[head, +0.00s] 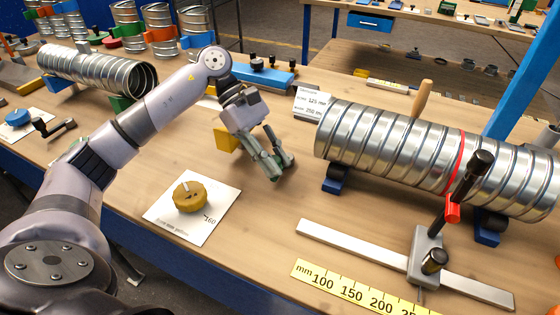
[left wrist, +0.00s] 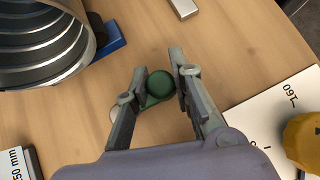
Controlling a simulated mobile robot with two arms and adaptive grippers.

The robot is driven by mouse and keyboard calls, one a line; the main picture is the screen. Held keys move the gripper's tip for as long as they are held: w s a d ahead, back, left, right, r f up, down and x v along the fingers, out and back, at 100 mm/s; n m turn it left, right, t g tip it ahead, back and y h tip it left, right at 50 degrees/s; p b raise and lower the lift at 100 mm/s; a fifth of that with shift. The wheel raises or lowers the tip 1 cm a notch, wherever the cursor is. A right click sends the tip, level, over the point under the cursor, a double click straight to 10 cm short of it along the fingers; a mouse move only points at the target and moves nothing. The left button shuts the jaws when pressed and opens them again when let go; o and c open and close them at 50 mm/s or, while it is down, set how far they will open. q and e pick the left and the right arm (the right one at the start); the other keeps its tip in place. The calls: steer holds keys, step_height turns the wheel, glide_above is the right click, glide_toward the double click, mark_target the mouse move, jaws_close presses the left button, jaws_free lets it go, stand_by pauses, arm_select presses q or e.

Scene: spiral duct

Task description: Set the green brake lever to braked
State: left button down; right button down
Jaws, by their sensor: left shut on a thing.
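The green brake lever shows in the left wrist view as a round green knob (left wrist: 160,84) on a short green arm, between my fingertips. My left gripper (head: 276,170) is low over the bench, left of the large spiral duct, with its fingers pointing down. It also shows in the left wrist view (left wrist: 159,82), shut on the green knob. In the head view the lever is mostly hidden by the fingers, and its angle cannot be told. My right gripper is not in view.
The spiral duct (head: 385,145) rests on blue supports at the right. A steel clamp bar (head: 350,243) and a yellow rule (head: 345,287) lie in front. A yellow knob (head: 188,196) sits on a white card.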

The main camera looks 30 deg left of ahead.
arm_select(q)
steer(key=c, duration=1.4)
jaws_free()
steer(key=shift+a, duration=0.1)
steer(key=v, duration=1.2)
